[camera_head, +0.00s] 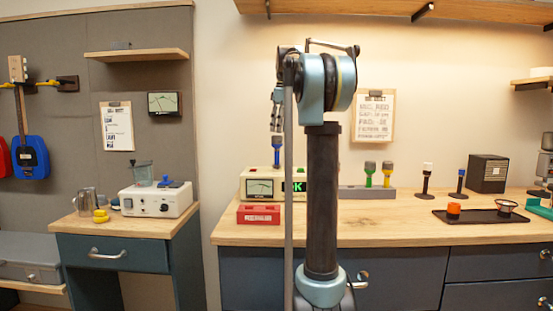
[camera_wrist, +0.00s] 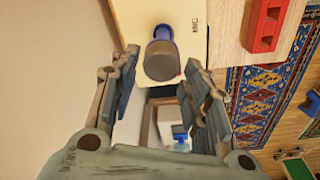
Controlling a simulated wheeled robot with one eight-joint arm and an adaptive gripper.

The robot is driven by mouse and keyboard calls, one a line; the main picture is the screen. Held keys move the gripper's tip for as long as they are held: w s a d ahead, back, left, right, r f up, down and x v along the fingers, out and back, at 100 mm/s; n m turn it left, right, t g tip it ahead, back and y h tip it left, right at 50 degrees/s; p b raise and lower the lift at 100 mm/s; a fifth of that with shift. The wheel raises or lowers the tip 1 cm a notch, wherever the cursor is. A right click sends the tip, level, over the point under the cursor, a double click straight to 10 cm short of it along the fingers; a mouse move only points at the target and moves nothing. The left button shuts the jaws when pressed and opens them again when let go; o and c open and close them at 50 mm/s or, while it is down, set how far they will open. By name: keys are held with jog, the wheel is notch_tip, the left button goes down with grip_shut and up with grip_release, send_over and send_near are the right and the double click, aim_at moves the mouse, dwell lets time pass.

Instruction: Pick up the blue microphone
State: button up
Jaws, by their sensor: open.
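A blue microphone (camera_head: 277,145) stands upright on the cream tester box (camera_head: 258,174) on the wooden bench. Its grey head and blue body also show in the wrist view (camera_wrist: 161,62), between the two fingers near their tips. My gripper (camera_head: 277,122) is above it, pointing down and open, with one finger on each side in the wrist view (camera_wrist: 160,58). I cannot tell whether a finger touches the microphone. Part of the tester box is hidden behind my arm.
A red box (camera_head: 258,215) stands in front of the tester. To the right are a grey rack (camera_head: 366,192) with green and yellow microphones, two stand microphones (camera_head: 426,180), a black speaker (camera_head: 488,173) and a dark tray (camera_head: 478,216). A shelf (camera_head: 400,8) hangs overhead.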

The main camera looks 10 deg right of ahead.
aim_at(276, 154)
jog(key=f, duration=0.4)
jog(key=a+f, duration=0.1)
jog(key=f, duration=0.7)
jog(key=shift+w+a+f, duration=0.15)
jog(key=shift+w+a, duration=0.05)
jog(key=shift+w, duration=0.15)
grip_shut()
